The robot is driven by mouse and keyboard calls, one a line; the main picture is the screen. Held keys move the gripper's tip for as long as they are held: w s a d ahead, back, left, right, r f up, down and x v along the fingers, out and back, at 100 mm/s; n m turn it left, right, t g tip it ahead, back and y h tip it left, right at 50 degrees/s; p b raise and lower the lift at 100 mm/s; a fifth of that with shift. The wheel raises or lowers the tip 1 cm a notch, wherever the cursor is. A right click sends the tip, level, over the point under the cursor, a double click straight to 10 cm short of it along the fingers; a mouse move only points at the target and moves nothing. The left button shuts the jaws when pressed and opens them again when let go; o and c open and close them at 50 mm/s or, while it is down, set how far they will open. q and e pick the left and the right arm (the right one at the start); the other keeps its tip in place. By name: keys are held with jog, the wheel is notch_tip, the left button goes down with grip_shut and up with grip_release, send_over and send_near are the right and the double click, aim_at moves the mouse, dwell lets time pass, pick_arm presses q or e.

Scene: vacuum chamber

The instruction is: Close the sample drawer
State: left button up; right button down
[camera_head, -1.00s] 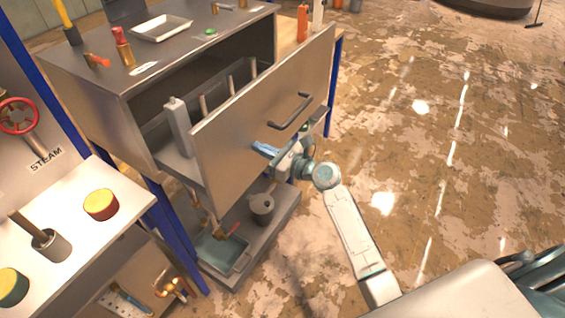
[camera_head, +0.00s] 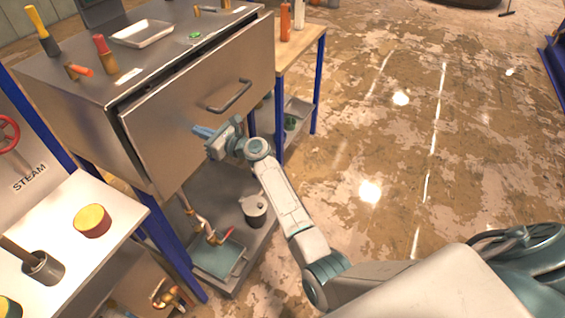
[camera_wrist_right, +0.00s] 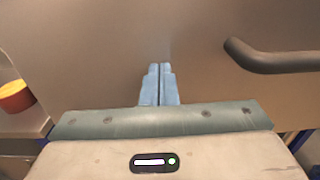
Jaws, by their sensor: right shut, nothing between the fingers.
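The sample drawer (camera_head: 190,115) is a metal box front with a dark bar handle (camera_head: 230,96). It is nearly flush with its cabinet (camera_head: 95,115); a narrow dark gap shows along the top edge. My right gripper (camera_head: 202,131) is shut and empty, its blue fingertips at the drawer front, below and left of the handle. In the right wrist view the shut fingers (camera_wrist_right: 158,84) point at the drawer front (camera_wrist_right: 110,50), with the handle (camera_wrist_right: 270,58) to their right. Whether the tips touch the metal I cannot tell. My left gripper is not in view.
A white tray (camera_head: 150,32) and several tools stand on the cabinet top. A shelf below holds a grey pot (camera_head: 254,208) and a teal tray (camera_head: 218,258). A white bench (camera_head: 65,235) is at the left.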

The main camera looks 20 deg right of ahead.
aim_at(189, 126)
jog(key=x, duration=0.4)
jog(key=shift+w+a+f+b, duration=0.1)
jog(key=shift+w+a+b, duration=0.1)
jog(key=shift+b, duration=0.15)
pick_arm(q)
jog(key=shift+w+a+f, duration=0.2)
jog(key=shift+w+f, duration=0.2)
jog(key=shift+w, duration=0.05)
pick_arm(e)
jog(key=shift+r, duration=0.3)
